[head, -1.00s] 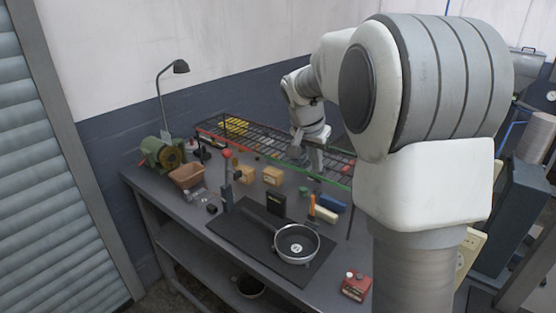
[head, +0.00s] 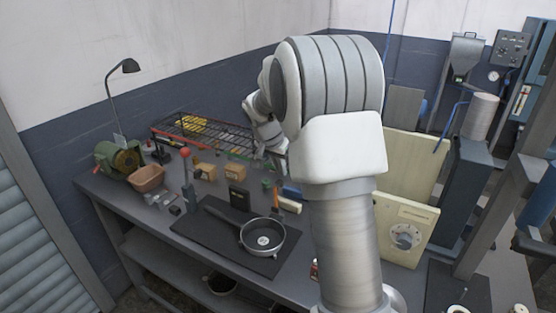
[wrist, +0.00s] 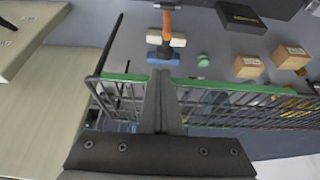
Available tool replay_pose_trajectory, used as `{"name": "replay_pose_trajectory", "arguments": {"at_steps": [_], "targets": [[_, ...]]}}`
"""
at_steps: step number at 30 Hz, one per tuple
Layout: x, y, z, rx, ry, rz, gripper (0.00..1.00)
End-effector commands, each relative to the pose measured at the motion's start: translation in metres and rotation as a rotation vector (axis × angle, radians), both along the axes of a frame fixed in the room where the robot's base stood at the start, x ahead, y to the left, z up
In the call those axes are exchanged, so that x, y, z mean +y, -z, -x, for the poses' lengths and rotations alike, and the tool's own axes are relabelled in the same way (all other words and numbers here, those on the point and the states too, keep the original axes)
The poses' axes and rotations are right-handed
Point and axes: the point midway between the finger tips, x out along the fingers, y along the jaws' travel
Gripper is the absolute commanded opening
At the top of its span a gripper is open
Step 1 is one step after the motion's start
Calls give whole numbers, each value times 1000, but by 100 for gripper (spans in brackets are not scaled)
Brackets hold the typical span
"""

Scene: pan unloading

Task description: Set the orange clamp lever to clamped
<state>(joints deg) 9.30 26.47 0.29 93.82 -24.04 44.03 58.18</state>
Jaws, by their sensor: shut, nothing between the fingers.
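My gripper (wrist: 163,78) is shut and empty, above the green edge of the wire rack and apart from the lever. In the head view my gripper is small and partly hidden by my arm.
A wire rack (head: 215,135) runs along the back of the bench. A pan (head: 263,238) sits on a dark mat (head: 205,225). Small boxes (wrist: 248,67) lie beside the rack. A cream panel with a dial (head: 405,228) stands to the right.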

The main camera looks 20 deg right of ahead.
Motion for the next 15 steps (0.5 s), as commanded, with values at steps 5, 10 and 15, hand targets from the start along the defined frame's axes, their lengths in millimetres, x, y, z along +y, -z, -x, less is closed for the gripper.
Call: {"name": "replay_pose_trajectory", "arguments": {"at_steps": [5,10,15], "targets": [[-9,25,-7,2,-1,0,0],[-12,35,-9,1,0,-1,0],[-12,36,-10,0,-1,0,0]]}}
